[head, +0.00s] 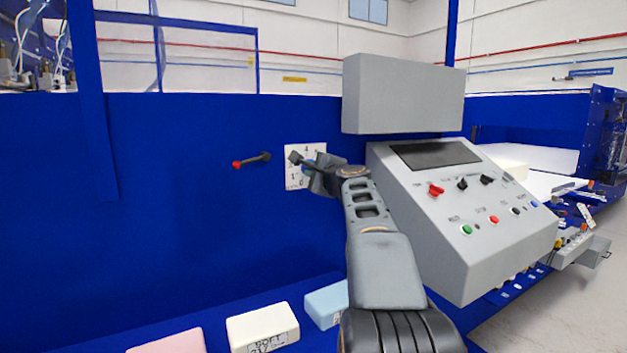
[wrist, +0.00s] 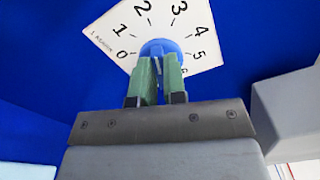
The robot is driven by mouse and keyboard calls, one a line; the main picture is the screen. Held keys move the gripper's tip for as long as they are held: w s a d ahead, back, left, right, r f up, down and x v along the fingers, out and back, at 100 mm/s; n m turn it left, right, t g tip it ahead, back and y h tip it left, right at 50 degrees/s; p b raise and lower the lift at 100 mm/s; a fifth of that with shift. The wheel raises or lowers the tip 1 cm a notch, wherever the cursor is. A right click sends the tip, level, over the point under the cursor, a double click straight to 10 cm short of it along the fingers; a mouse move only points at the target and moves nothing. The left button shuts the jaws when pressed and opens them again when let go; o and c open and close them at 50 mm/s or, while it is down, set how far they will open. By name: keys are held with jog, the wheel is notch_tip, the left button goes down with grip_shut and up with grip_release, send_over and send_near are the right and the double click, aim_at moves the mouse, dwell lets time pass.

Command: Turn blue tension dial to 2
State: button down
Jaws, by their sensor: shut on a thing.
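The blue tension dial (wrist: 158,47) sits at the middle of a white scale plate (wrist: 205,50) with numbers 0 to 6, on a blue wall. The plate looks tilted in the wrist view. My gripper (wrist: 157,72) has its two green fingers shut on the lower part of the dial. The fingers hide part of the dial, and I cannot tell which number it points to. In the head view the plate (head: 291,181) is partly covered by my gripper (head: 308,164), and only a little blue of the dial shows.
A red-tipped lever (head: 252,159) sticks out left of the plate. A grey control console (head: 470,215) with buttons and a screen stands close on the right, below a grey box (head: 403,95). Pink (head: 170,343), cream (head: 262,328) and light blue (head: 326,303) foam blocks lie below.

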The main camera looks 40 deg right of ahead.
jog(key=shift+f+n+b, duration=0.15)
jog(key=shift+n+b, duration=0.35)
jog(key=shift+n, duration=0.2)
jog(key=c, duration=1.2)
grip_release()
jog(key=s, duration=0.4)
jog(key=s+a+b, duration=0.1)
jog(key=s, duration=0.4)
jog(key=s+a+b, duration=0.1)
jog(key=s, duration=0.3)
jog(key=shift+s, duration=0.3)
jog(key=shift+d, duration=0.1)
jog(key=shift+n, duration=0.3)
